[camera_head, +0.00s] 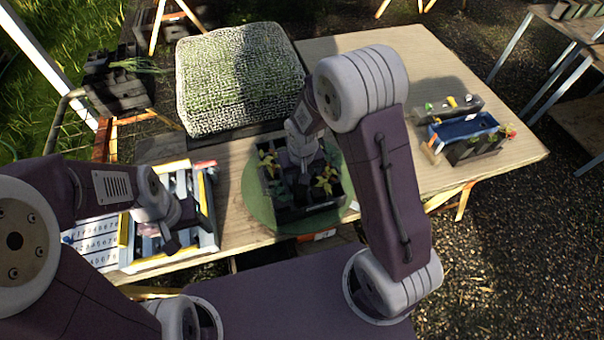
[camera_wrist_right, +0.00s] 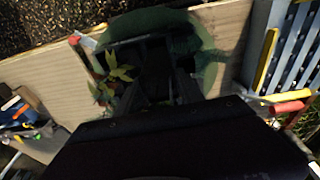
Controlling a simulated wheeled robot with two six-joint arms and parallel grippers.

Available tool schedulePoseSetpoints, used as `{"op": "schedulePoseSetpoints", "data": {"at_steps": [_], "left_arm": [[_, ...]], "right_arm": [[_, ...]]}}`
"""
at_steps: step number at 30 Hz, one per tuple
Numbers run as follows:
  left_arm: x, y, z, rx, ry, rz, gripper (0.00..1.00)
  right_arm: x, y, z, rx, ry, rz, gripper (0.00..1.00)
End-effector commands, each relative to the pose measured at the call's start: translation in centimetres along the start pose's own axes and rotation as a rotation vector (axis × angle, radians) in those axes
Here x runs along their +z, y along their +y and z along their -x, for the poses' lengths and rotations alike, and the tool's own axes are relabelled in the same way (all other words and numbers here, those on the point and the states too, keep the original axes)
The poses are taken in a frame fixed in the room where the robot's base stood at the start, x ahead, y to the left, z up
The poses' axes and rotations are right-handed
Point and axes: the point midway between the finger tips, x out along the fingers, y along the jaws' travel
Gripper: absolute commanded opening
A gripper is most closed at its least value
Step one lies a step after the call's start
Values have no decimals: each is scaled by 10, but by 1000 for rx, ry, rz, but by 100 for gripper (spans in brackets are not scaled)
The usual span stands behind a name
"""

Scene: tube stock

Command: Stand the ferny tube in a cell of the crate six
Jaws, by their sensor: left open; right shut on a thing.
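The dark crate (camera_head: 312,214) stands on a round green mat (camera_head: 256,212) in the middle of the table. Yellow-leaved plants (camera_head: 325,181) and darker green ones stand in its cells. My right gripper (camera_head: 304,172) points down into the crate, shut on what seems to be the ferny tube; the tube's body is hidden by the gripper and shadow. In the right wrist view the gripper (camera_wrist_right: 184,88) is dark over the crate, with dark green foliage (camera_wrist_right: 183,44) close by. I cannot tell whether the tube touches the cell floor. My left gripper (camera_head: 174,232) is open and empty above the rack at left.
A blue-and-white rack with yellow rails (camera_head: 205,222) lies at left beside a numbered board (camera_head: 95,242). A large mesh-covered block (camera_head: 240,80) stands behind the crate. The table between is clear.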

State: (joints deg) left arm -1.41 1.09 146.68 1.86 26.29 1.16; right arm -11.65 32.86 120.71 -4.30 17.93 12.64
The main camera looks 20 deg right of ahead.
Motion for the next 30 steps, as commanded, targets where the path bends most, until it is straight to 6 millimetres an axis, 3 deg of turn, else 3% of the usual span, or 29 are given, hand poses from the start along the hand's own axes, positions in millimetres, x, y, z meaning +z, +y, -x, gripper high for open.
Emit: {"op": "schedulePoseSetpoints", "data": {"at_steps": [13, 30], "left_arm": [[2, 0, -23, 0, 0, 0, 65], [2, 0, -23, 0, 0, 0, 65]], "right_arm": [[4, 0, -25, 0, 0, 0, 0], [5, -1, -27, 0, 0, 0, 0]]}}
